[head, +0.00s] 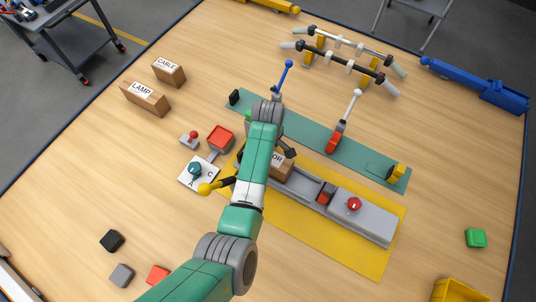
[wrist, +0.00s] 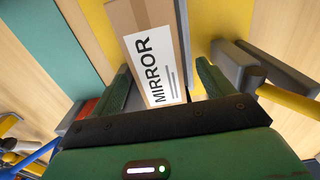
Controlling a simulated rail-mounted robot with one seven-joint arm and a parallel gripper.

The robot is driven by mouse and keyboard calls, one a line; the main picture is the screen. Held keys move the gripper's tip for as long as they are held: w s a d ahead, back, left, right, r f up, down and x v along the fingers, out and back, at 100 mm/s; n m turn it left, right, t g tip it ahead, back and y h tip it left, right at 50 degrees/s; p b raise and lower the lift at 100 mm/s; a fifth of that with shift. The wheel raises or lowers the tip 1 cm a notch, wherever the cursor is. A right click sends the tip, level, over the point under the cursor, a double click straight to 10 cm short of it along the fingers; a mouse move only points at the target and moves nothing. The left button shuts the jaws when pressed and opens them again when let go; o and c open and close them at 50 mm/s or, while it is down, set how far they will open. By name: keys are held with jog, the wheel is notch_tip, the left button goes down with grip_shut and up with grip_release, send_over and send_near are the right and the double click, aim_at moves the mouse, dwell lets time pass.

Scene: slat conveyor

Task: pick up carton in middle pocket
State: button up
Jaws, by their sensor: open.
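A brown carton with a white MIRROR label (wrist: 151,62) lies between the two green fingers of my gripper (wrist: 162,72) in the wrist view. The gripper is open, with a finger on either side of the carton; I cannot tell whether either touches it. In the head view the same carton (head: 284,166) sits at the left part of the grey conveyor (head: 372,222), mostly hidden behind my arm. Only the end of its label shows there.
A LAMP carton (head: 146,102) and a CABLE carton (head: 169,75) stand at the left back. The conveyor carries a red block (head: 325,195) and a red knob (head: 354,204). A lever with a blue handle (head: 284,75) rises behind my arm.

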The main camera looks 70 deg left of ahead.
notch_tip(320, 180, down, 4)
jog(key=shift+w+f+b, duration=0.1)
jog(key=shift+w+b, duration=0.05)
jog(key=shift+b, duration=0.2)
jog(key=c, duration=1.3)
notch_tip(320, 180, up, 10)
jog(key=shift+r+p, duration=0.1)
jog(key=shift+p, duration=0.95)
